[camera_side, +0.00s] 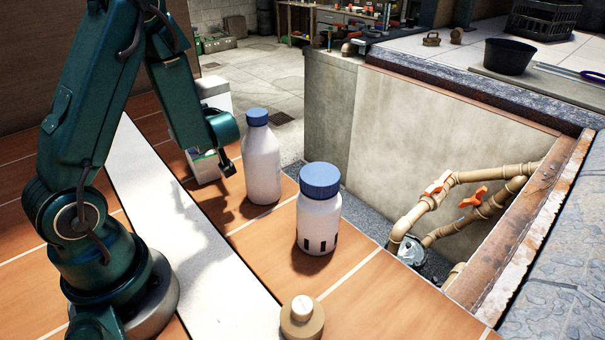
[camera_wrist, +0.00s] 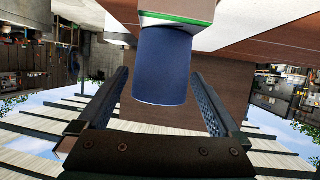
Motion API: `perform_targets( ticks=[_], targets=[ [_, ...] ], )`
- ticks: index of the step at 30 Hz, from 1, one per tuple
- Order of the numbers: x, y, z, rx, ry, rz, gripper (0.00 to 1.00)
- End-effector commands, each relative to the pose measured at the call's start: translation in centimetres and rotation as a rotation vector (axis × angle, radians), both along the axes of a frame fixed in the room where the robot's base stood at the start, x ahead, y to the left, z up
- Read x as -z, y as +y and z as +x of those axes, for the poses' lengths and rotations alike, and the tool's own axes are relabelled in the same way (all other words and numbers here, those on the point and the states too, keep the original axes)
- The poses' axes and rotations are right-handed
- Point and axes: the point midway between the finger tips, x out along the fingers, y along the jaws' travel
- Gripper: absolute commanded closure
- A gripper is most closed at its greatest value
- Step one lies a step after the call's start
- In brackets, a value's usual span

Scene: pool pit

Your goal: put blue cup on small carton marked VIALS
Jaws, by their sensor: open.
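The blue cup (camera_wrist: 162,65) shows in the wrist view, which looks upside down. Its end meets the white carton with a green stripe (camera_wrist: 176,14), so it appears to stand on it. My gripper (camera_wrist: 166,90) is open, with one finger on each side of the cup and visible gaps between. In the side view, a white and green carton (camera_side: 204,167) stands behind the bottle, partly covered by my wrist. The cup cannot be seen there. Only a dark part of my gripper (camera_side: 228,169) shows. No VIALS lettering is readable.
A tall white bottle with a blue cap (camera_side: 262,165) stands close to my gripper. A wider blue-lidded jar (camera_side: 319,215) and a round tan object (camera_side: 302,318) are nearer. A taller white box (camera_side: 215,97) stands behind. The open pit with pipes (camera_side: 440,200) lies right.

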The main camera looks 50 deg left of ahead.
Motion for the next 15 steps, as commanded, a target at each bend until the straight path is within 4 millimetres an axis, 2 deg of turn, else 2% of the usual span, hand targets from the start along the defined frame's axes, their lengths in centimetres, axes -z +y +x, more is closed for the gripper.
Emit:
perform_targets(
  ticks=[6, 15],
  targets=[
    [-1.3, -3.1, -0.2, 0.009, -0.002, 0.0, 0.0],
    [-2.8, -6.5, -0.6, 0.006, -0.003, 0.002, 0.0]
  ],
)
